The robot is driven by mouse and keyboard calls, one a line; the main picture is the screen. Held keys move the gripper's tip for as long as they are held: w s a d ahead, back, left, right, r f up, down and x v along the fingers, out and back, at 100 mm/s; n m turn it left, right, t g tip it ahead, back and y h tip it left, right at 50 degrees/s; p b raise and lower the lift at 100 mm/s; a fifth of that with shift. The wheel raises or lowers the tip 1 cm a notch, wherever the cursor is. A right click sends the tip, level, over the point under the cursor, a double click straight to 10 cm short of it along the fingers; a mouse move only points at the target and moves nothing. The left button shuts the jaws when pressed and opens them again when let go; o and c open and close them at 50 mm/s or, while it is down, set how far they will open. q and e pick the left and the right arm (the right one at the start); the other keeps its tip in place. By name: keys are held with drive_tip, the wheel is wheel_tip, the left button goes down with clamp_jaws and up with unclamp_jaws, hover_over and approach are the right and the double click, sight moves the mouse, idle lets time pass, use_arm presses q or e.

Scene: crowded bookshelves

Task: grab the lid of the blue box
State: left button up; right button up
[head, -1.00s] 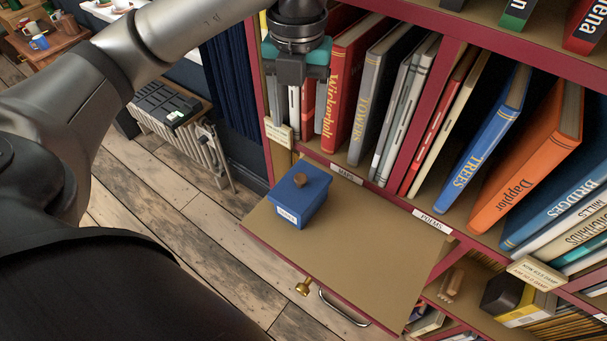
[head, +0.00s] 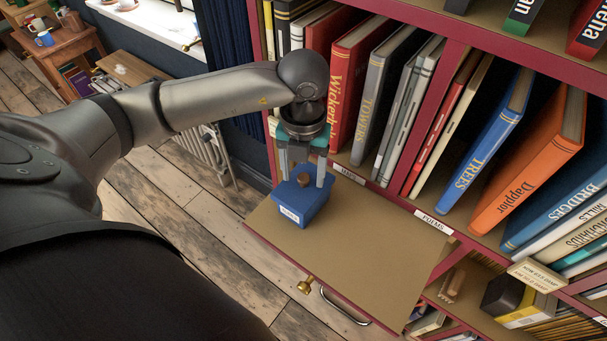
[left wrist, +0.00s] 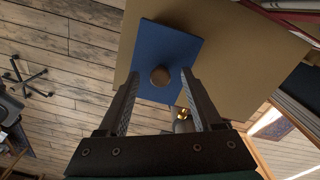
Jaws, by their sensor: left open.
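The blue box (head: 300,208) stands on the tan fold-out shelf, with a white label on its front. Its blue lid (head: 294,192) carries a round brown knob (head: 304,180). In the left wrist view the lid (left wrist: 180,52) and its knob (left wrist: 160,75) lie just beyond my fingertips. My left gripper (head: 302,182) is open, pointing down over the lid, with a finger on each side of the knob in the head view. It also shows in the left wrist view (left wrist: 160,73), its fingers apart. I cannot tell whether the fingers touch the lid. My right gripper is not in view.
The tan shelf (head: 370,255) is clear to the right of the box. A brass knob (head: 305,286) sits at its front edge. Upright books, including a red one (head: 350,75), fill the bookcase close behind my gripper. A radiator (head: 210,150) stands at the left.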

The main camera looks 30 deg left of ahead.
use_arm(q)
drive_tip(key=shift+f, duration=0.15)
clamp_jaws()
idle(0.4)
